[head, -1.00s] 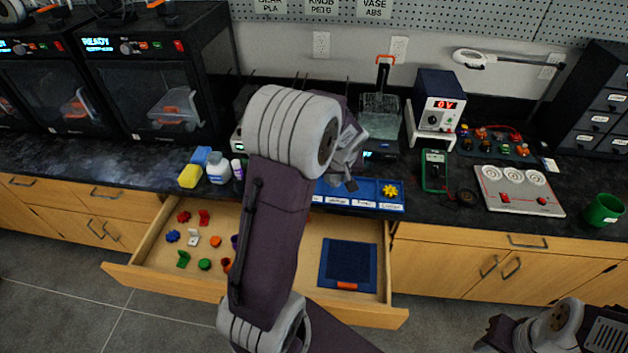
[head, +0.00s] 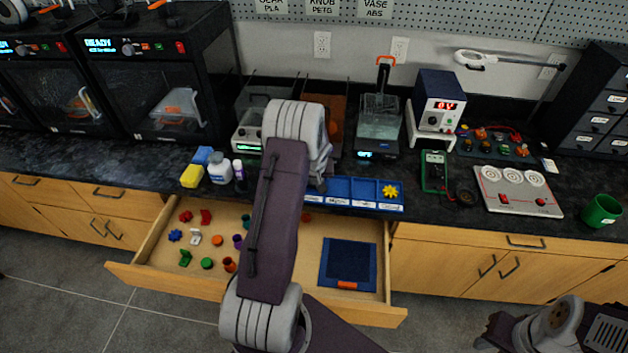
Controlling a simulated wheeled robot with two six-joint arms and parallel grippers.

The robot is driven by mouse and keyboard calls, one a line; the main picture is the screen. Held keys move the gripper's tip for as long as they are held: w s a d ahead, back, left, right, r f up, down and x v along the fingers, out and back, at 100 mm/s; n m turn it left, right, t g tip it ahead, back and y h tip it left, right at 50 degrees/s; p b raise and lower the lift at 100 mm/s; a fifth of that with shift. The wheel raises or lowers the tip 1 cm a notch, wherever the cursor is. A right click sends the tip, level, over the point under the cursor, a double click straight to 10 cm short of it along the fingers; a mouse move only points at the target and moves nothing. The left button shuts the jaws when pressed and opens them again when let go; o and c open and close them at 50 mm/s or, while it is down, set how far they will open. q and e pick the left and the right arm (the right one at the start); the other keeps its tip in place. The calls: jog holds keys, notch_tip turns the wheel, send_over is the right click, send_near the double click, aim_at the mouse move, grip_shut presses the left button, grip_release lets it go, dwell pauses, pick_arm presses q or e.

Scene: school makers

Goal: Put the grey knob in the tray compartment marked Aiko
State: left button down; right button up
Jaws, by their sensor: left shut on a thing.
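The blue tray (head: 338,202) lies along the counter's front edge, with white name labels too small to read. A yellow gear (head: 390,191) sits in its right-end compartment; the middle ones in view look empty. My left gripper (head: 319,178) is shut over the tray's left part, seen mostly from behind. A small dark grey piece at its tip (head: 320,187) looks like the grey knob, partly hidden. I cannot tell whether it touches the tray. My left arm hides the tray's left end. My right gripper (head: 492,338) is low at the bottom right, its jaws unclear.
An open drawer (head: 140,269) below the counter holds several coloured parts and a dark blue mat (head: 349,262). Bottles and a yellow sponge (head: 190,176) stand left of the tray.

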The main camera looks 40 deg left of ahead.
pick_arm(q)
jog(key=shift+d+f+b, duration=0.1)
jog(key=shift+f+b, duration=0.05)
jog(key=shift+b, duration=0.15)
jog(key=c, duration=1.3)
grip_release()
jog(key=shift+r+p, duration=0.3)
jog(key=p+v, duration=0.1)
jog(key=v, duration=1.1)
jog(key=s+d+f+m+g+h, duration=0.1)
jog(key=s+d+m, duration=0.6)
jog(key=s+d, duration=1)
jog(key=d+g+h, duration=0.1)
jog(key=d+h, duration=0.1)
jog(key=d, duration=0.2)
jog(key=shift+s+g, duration=0.2)
jog(key=shift+g, duration=0.1)
